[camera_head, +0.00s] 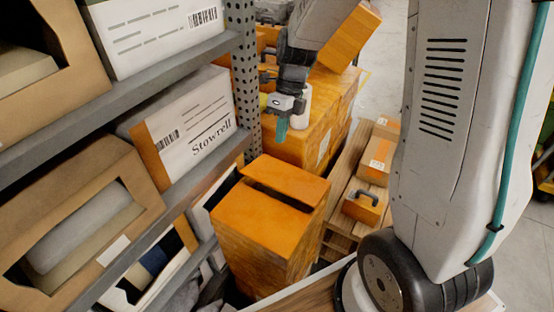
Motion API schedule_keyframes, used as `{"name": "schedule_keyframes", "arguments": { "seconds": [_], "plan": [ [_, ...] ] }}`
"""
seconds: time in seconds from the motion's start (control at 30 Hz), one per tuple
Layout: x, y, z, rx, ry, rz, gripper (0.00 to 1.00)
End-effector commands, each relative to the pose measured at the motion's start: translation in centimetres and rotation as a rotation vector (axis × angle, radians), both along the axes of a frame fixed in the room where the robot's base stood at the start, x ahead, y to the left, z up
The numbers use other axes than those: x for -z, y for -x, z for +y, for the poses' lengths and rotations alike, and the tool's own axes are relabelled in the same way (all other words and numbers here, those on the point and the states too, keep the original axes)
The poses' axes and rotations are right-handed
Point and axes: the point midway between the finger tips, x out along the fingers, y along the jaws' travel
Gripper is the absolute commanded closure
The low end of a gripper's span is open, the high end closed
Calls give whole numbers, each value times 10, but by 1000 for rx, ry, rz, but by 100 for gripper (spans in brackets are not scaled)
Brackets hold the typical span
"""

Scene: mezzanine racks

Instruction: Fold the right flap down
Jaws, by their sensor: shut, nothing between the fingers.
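An orange carton (262,250) stands upright at the centre, beside the rack. Two of its top flaps show: a near, left one (250,216) that lies about flat, and a far, right one (287,179) that looks slightly raised. A dark narrow gap separates them. My gripper (282,131) has teal fingertips and points down. It appears behind and above the far flap, apart from it, in front of a larger orange carton stack. Its fingers are together and nothing shows between them.
A perforated rack post (243,75) stands left of my gripper, with shelves of boxes beyond. A wooden pallet (342,205) bears small cartons (378,160) and a padlock-like item (362,205). An orange block (348,38) tilts beside my arm.

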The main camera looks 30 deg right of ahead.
Motion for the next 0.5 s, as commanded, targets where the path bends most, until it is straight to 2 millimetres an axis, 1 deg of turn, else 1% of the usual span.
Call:
{"name": "schedule_keyframes", "arguments": {
  "seconds": [0.17,0.4,0.5],
  "plan": [
    [26,6,6,3,-1,6,100],
    [76,15,19,0,0,6,100],
    [94,18,24,0,0,5,100]
  ]
}}
